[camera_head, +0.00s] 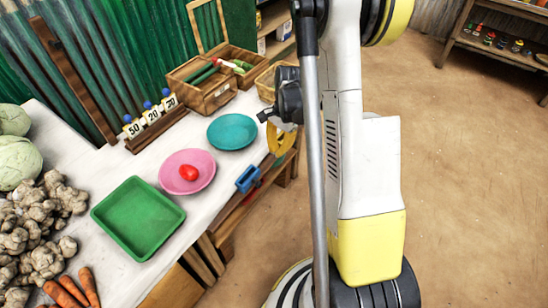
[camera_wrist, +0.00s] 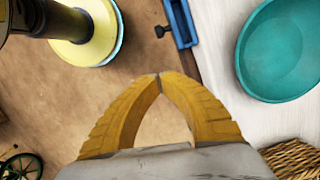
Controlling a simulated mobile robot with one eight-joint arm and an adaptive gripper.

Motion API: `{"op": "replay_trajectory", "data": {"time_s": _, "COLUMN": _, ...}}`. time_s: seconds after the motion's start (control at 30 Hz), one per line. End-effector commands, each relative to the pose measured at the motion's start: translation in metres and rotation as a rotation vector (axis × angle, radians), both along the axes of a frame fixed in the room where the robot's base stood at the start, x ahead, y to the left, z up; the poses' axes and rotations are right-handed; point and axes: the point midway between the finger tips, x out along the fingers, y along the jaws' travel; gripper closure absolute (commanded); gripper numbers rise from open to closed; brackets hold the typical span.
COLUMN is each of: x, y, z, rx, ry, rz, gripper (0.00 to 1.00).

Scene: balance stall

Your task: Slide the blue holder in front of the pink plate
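The blue holder (camera_head: 248,178) lies at the table's front edge, right of the pink plate (camera_head: 199,161). It also shows at the top of the wrist view (camera_wrist: 180,22), with a small dark knob beside it. The pink plate bears a red item (camera_head: 189,172) and is outside the wrist view. My gripper (camera_head: 277,151) is beyond the table's front edge, near the teal plate (camera_head: 232,131). In the wrist view its yellow fingertips (camera_wrist: 160,76) meet, with nothing seen between them. It is apart from the blue holder.
A green tray (camera_head: 138,217) stands left of the pink plate. A wooden box (camera_head: 203,93), number signs (camera_head: 150,120) and a wicker basket (camera_wrist: 294,160) stand along the back and right. Ginger roots and carrots fill the table's left. Bare white tabletop separates the plates and tray.

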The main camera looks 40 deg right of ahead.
Motion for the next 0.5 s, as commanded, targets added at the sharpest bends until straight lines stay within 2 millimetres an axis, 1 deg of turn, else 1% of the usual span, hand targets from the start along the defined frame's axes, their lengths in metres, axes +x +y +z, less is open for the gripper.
{"op": "replay_trajectory", "data": {"time_s": 0.03, "x": 0.0, "y": 0.002, "z": -0.014, "rx": 0.0, "ry": 0.0, "rz": 0.001, "gripper": 1.0}}
{"op": "replay_trajectory", "data": {"time_s": 0.3, "x": -0.002, "y": 0.012, "z": -0.072, "rx": -0.001, "ry": -0.001, "rz": 0.002, "gripper": 1.0}}
{"op": "replay_trajectory", "data": {"time_s": 0.37, "x": -0.002, "y": 0.014, "z": -0.083, "rx": -0.001, "ry": -0.002, "rz": 0.002, "gripper": 1.0}}
{"op": "replay_trajectory", "data": {"time_s": 0.5, "x": -0.006, "y": 0.034, "z": -0.092, "rx": -0.001, "ry": -0.001, "rz": 0.005, "gripper": 1.0}}
